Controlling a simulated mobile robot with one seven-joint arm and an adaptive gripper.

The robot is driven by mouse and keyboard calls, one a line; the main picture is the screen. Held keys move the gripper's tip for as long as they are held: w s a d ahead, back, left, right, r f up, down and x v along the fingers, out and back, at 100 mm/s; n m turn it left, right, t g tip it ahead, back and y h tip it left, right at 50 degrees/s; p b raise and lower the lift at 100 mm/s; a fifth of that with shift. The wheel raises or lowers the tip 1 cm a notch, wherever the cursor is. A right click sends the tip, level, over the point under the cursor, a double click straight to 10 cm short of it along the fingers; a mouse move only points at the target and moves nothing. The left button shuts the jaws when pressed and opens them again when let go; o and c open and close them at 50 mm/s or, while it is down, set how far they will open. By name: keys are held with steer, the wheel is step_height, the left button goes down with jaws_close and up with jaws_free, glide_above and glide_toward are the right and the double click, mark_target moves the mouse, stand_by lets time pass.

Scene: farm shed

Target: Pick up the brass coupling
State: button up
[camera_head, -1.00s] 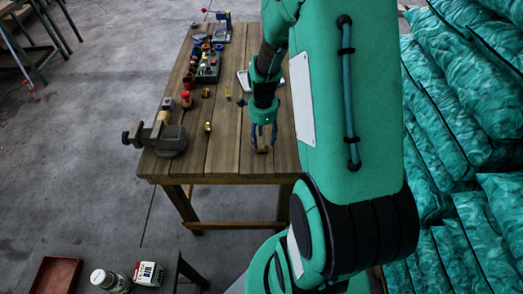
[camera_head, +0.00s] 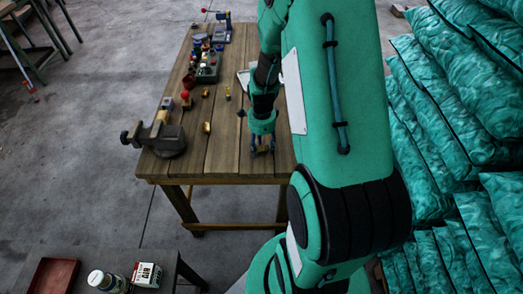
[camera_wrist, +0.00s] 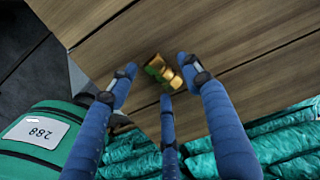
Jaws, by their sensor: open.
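The brass coupling (camera_wrist: 163,71), a short gold piece with a darker end, lies on the wooden table in the wrist view. It sits between the tips of my open gripper (camera_wrist: 156,82), close to the right fingertip; whether they touch I cannot tell. In the head view my gripper (camera_head: 262,148) points down over the near right part of the table, and its fingers hide most of what is under them. Another brass-coloured piece (camera_head: 207,127) lies to the left of my gripper, apart from it.
A vise (camera_head: 163,138) stands at the table's left edge. A red-topped piece (camera_head: 185,97), a small yellow item (camera_head: 228,93) and a dark tray (camera_head: 208,73) of small parts are farther back. Green sacks (camera_head: 455,120) are piled on the right. Bare tabletop (camera_head: 228,150) lies left of my gripper.

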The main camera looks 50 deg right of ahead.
steer(key=shift+f, duration=0.4)
jaws_close()
